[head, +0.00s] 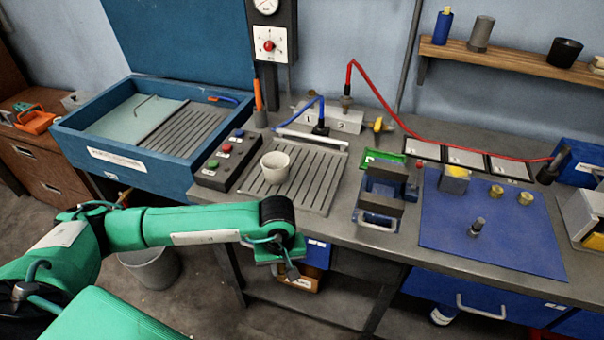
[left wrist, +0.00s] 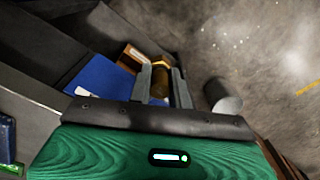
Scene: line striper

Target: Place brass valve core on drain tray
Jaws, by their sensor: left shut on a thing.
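My left gripper (head: 290,270) is low in front of the bench, below its top edge. In the left wrist view its two fingers (left wrist: 162,88) are shut on a brass-coloured cylindrical piece, the brass valve core (left wrist: 161,78). In the head view the piece is hidden or too small to make out. A grey ribbed tray (head: 317,192), which looks like the drain tray, lies on the bench up and right of the gripper. A white cup (head: 275,167) stands on its left part. My right gripper is not in view.
A blue basin (head: 175,188) and a button box (head: 225,160) are left of the tray. A small vise (head: 380,206) and a blue mat (head: 515,247) with brass pieces (head: 525,198) are to its right. The tray's right part is clear. A grey bin (head: 152,268) stands below.

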